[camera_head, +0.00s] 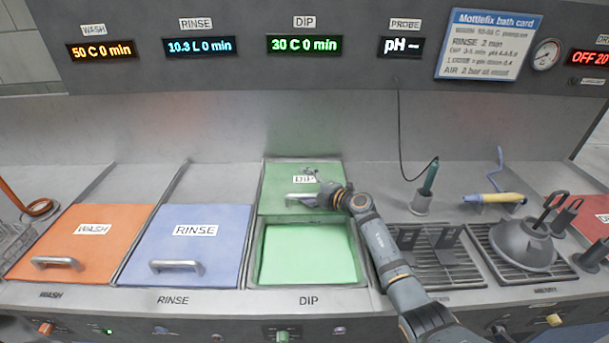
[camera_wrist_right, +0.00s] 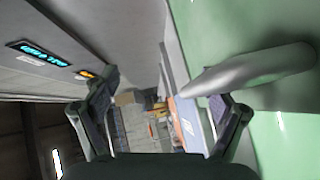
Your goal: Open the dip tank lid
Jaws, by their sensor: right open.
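The green dip tank lid (camera_head: 275,180) sits behind the tank's front opening, its DIP label facing up. Bright green liquid (camera_head: 307,255) shows in the uncovered front part of the dip tank (camera_head: 250,265). The lid's grey bar handle (camera_head: 297,197) is near its front edge. My right gripper (camera_head: 318,194) is over the lid at the handle, coming from the right. In the right wrist view, the handle (camera_wrist_right: 260,66) lies beside the right finger of my open gripper (camera_wrist_right: 162,95), not between the fingers. Whether they touch is unclear. My left gripper is not in view.
To the left are the closed blue rinse lid (camera_head: 197,250) and closed orange wash lid (camera_head: 100,225) with raised handles. Right of the tank are a rack with hooks (camera_head: 440,265), a probe in a holder (camera_head: 422,200) with a hanging cable, and a grey dome-shaped hood (camera_head: 522,245).

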